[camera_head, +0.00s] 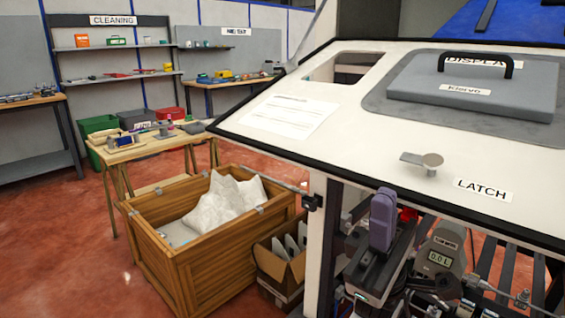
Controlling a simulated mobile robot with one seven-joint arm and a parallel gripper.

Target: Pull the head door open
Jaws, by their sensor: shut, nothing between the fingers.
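The head door appears to be the large white sloping panel (350,150) with a black edge on the dispenser at the right. I cannot tell from this view whether the panel is closed or slightly ajar. Below it the dispenser's front is open, showing a grey meter (440,252) reading 0.0 L and a purple handle (383,218). I cannot make out my gripper in this view.
A grey raised cover (470,95) with a black handle is on the panel's top right. A wooden crate (170,262) with a white heap and a cardboard box (268,270) stand left of the dispenser. A wooden table (160,145) is behind; red floor is clear at left.

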